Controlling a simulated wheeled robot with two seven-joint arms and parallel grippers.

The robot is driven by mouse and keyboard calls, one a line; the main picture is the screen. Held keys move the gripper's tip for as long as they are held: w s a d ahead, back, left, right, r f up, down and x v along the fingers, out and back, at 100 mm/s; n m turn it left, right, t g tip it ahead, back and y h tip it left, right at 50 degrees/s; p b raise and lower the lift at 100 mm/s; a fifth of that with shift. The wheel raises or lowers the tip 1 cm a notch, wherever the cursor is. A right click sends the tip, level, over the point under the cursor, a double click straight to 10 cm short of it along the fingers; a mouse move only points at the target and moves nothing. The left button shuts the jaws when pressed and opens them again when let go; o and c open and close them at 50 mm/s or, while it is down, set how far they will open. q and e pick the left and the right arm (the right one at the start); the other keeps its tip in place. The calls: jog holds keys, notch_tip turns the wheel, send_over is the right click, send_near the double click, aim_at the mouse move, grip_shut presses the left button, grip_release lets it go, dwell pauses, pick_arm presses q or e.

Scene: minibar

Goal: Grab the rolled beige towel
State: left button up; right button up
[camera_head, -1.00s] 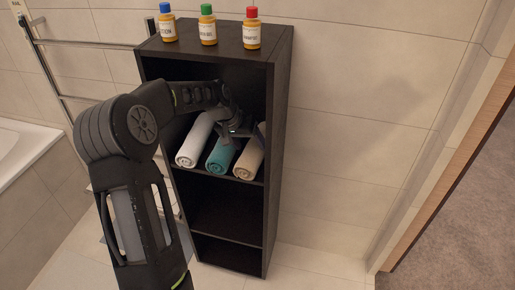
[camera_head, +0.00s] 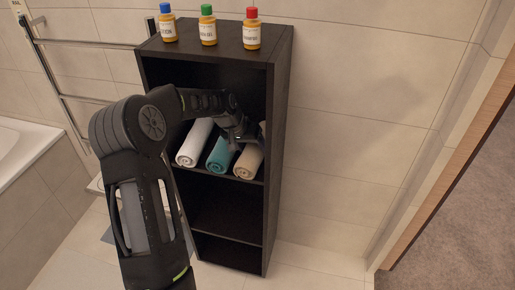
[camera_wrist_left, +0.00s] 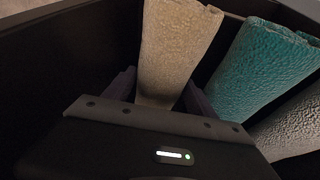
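The rolled beige towel (camera_head: 248,161) lies at the right end of a row of three rolled towels on a shelf of the dark unit. My left gripper (camera_head: 246,141) is at its upper side, partly covering it. In the left wrist view, the beige towel (camera_wrist_left: 172,55) runs between the two dark fingers of my left gripper (camera_wrist_left: 160,92). The fingers stand apart, one on each side of it; any contact is hard to make out. The gripper looks open around the towel. My right gripper is not in view.
A teal towel (camera_head: 220,156) lies close beside the beige one, and a white towel (camera_head: 193,146) is further left. The dark shelf unit (camera_head: 279,160) encloses them. Three bottles (camera_head: 208,26) stand on its top. The lower compartments look empty.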

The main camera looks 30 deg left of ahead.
pick_arm(q)
jog(key=c, duration=1)
jog(key=shift+r, duration=0.15)
notch_tip(320, 180, up, 3)
jog(key=shift+r+p, duration=0.15)
jog(key=shift+p, duration=0.9)
jog(key=shift+s+b, duration=0.3)
jog(key=shift+b, duration=0.05)
jog(key=shift+s+d+b, duration=1.1)
jog(key=shift+s+d, duration=0.65)
jog(key=shift+s, duration=3.2)
jog(key=shift+s+d+b, duration=1.05)
jog(key=shift+s+d, duration=0.7)
jog(key=shift+s, duration=3.2)
jog(key=shift+s+d+b, duration=1.1)
jog(key=shift+s+d, duration=0.65)
jog(key=shift+s, duration=3.2)
